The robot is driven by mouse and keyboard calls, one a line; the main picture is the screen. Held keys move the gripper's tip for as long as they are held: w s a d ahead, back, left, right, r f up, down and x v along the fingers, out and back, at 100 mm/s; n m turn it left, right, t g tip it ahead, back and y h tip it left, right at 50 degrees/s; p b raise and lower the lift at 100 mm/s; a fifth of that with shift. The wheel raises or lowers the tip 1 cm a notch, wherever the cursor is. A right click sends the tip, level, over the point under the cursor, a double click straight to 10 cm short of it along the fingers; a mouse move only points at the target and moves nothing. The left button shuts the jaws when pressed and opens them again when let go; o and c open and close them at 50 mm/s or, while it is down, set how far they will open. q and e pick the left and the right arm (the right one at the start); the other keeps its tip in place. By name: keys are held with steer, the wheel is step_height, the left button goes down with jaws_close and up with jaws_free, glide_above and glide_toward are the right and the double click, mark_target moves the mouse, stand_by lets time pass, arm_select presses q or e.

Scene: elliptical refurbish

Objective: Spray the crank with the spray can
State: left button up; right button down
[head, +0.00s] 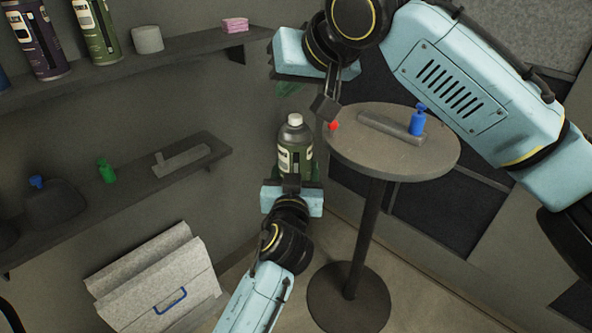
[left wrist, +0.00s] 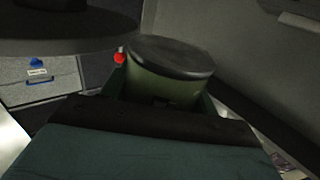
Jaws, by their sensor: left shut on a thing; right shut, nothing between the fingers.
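The spray can (head: 295,147), dark green with a pale label and light cap, stands roughly upright in my left gripper (head: 292,186), which is shut on it. In the left wrist view the can (left wrist: 168,75) fills the middle, its dark round end showing. A grey bar with a blue upright handle, apparently the crank (head: 385,126), lies on the round table, right of the can. My right gripper (head: 326,108) is shut and empty, pointing down by the table's left edge. A small red knob (head: 333,126) sits just below its tips; what it belongs to is unclear.
The round table (head: 400,165) stands on one post. Wall shelves at left hold more cans (head: 95,30), a grey cylinder (head: 147,39), a pink block (head: 235,25) and a green-handled piece (head: 106,171). A grey box (head: 160,285) with a blue handle is below.

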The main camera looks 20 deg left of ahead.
mark_target(297, 118)
step_height(297, 118, up, 4)
steer(key=w+t+h, duration=0.2)
steer(key=h, duration=0.1)
steer(key=shift+d+f, duration=0.15)
steer(key=shift+f, duration=1.4)
steer(key=shift+d+f, duration=0.1)
steer(key=shift+f, duration=1.4)
steer(key=shift+f, duration=0.3)
steer(key=shift+f, duration=0.85)
steer(key=shift+r, duration=2.55)
steer(key=shift+r, duration=0.1)
